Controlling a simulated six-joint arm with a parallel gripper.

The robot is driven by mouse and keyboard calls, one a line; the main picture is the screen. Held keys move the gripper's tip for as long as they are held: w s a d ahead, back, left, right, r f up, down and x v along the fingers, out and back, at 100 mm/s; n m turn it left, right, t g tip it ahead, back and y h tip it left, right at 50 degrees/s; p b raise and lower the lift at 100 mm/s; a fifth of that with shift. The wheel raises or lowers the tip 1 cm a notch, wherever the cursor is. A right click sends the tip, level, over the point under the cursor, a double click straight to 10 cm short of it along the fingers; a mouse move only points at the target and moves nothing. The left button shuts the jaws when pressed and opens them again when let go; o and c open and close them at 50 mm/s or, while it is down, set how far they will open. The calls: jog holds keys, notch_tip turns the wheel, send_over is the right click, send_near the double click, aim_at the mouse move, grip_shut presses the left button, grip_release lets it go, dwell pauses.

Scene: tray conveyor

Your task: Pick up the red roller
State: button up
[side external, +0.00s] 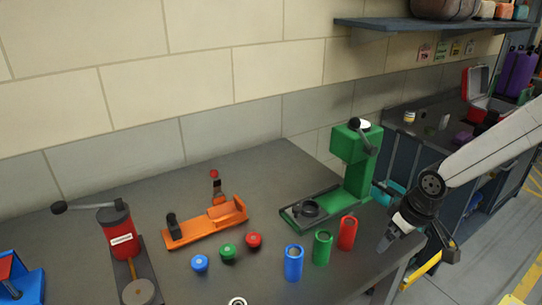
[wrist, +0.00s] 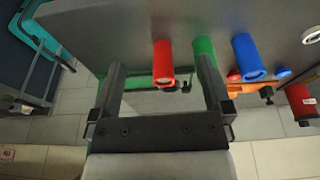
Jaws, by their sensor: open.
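The red roller (side external: 347,233) is an upright red cylinder at the right end of a row on the grey table, beside the green roller (side external: 322,247) and the blue roller (side external: 293,263). My gripper (side external: 386,246) is just right of it, tilted down near the table's right edge. In the wrist view the red roller (wrist: 163,60) appears between my two open fingers (wrist: 161,72), with nothing gripped. The right finger partly covers the green roller (wrist: 204,46); the blue roller (wrist: 246,55) is farther right.
A green press (side external: 357,165) stands behind the rollers. An orange fixture (side external: 205,225) and a red hand-cranked device (side external: 115,232) are to the left. Small blue, green and red knobs (side external: 228,251) sit before the fixture. The table edge is close to my gripper.

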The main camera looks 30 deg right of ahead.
aim_at(348, 222)
jog(key=w+d+f+n+t+y, duration=0.3)
jog(key=w+n+t+y, duration=0.3)
jog(key=w+t, duration=0.1)
jog(key=shift+w+d+f+n+y, duration=0.15)
jog(key=shift+w+f+n+y, duration=0.2)
jog(key=shift+w, duration=0.4)
jog(key=shift+x, duration=3.9)
jog(key=shift+w+d+r, duration=0.1)
jog(key=shift+w+d, duration=0.05)
jog(key=shift+c, duration=0.2)
grip_shut()
